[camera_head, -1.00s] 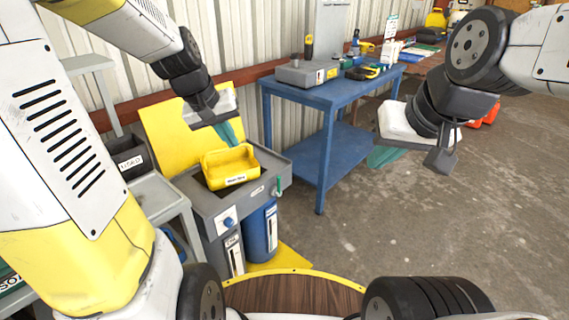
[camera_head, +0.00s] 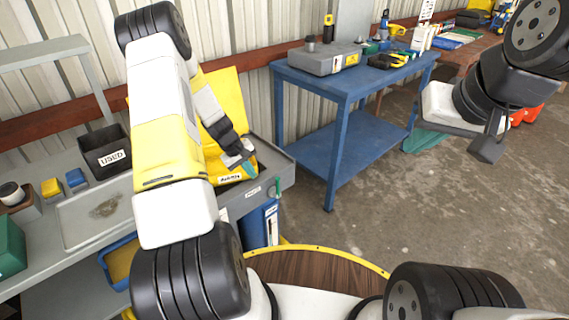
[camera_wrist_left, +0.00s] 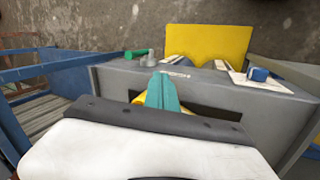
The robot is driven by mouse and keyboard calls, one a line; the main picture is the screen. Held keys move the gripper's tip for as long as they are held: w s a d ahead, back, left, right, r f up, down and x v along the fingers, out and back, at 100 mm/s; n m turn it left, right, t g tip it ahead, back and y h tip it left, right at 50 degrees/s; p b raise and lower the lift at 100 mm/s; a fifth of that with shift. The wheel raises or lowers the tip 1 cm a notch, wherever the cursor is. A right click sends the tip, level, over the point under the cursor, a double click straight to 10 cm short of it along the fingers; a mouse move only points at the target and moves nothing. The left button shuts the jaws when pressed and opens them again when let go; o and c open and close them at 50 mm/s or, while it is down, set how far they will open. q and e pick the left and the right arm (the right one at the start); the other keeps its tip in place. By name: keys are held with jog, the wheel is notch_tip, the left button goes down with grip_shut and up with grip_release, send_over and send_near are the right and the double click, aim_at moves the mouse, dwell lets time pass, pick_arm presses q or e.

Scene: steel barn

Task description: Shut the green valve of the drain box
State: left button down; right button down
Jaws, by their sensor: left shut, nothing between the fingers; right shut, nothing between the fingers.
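The drain box (camera_head: 283,178) is a grey steel box, partly hidden behind my left arm. Its green valve (camera_head: 277,186) shows as a small green handle on the front at the right. In the left wrist view the green valve (camera_wrist_left: 135,54) lies beyond and to the left of the fingers, beside a grey knob. My left gripper (camera_head: 249,169) is shut and empty, over the box's opening and the yellow tray (camera_head: 230,180), apart from the valve. The fingers also show in the left wrist view (camera_wrist_left: 162,91). My right gripper (camera_head: 424,140) is shut and empty, far right of the box.
A blue table (camera_head: 340,85) with tools stands behind and right of the box. A grey bench (camera_head: 75,225) with a box marked USED (camera_head: 108,151) is at the left.

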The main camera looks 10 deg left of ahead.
pick_arm(q)
jog(key=shift+w+f, duration=0.1)
jog(key=shift+f, duration=0.1)
send_near(276, 191)
jog(key=f, duration=0.1)
jog(key=s+a+f, duration=0.1)
jog(key=f, duration=0.2)
jog(key=shift+s+a, duration=0.35)
jog(key=shift+s, duration=0.05)
jog(key=shift+w+d+r, duration=0.2)
jog(key=shift+w+d, duration=0.65)
jog(key=shift+d, duration=0.15)
jog(key=shift+w+d, duration=0.45)
jog(key=shift+w+d, duration=0.1)
jog(key=shift+w+r+g+y, duration=0.1)
jog(key=shift+g+y, duration=0.2)
